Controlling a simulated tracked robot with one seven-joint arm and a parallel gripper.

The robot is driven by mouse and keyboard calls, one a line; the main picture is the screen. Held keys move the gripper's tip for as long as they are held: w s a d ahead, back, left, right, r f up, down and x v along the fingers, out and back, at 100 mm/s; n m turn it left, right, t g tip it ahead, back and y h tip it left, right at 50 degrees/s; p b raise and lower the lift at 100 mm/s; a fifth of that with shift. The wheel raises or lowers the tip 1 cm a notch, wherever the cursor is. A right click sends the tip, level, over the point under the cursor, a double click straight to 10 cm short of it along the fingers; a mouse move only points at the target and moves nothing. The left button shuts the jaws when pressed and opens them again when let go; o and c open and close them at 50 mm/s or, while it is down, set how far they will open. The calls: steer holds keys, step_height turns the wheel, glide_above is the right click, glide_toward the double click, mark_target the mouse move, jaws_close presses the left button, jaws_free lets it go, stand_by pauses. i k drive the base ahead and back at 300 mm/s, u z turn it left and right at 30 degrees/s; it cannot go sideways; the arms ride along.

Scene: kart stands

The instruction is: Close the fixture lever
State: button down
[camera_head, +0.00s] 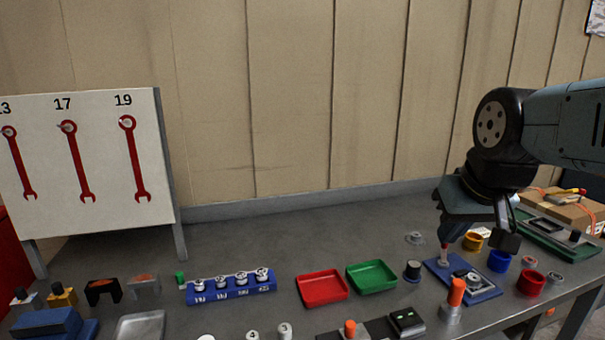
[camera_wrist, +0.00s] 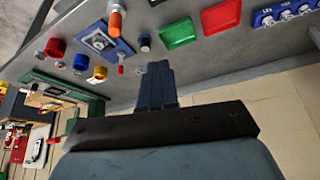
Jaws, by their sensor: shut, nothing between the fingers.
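The fixture is a blue plate (camera_head: 478,292) with a silver part on it, on the right of the bench. Its lever (camera_head: 444,256) has a red tip and stands up at the plate's back left corner. In the wrist view the plate (camera_wrist: 98,40) is at the upper left, and the lever (camera_wrist: 121,62) shows at its lower edge. My gripper (camera_head: 451,238) is shut and empty, pointing down just above the lever in the head view. In the wrist view my gripper (camera_wrist: 157,68) is beside the lever, with a small gap between them.
Blue (camera_head: 499,261), red (camera_head: 530,283) and yellow (camera_head: 473,241) rings stand right of and behind the plate. An orange-topped post (camera_head: 456,293) stands in front. A black knob (camera_head: 413,270) and a green tray (camera_head: 371,277) lie left. The bench behind the trays is clear.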

mark_target(441, 263)
steer(key=u, duration=1.1)
steer(key=k, duration=1)
steer(key=z, duration=1.2)
steer(key=i, duration=1)
steer(key=u, duration=0.05)
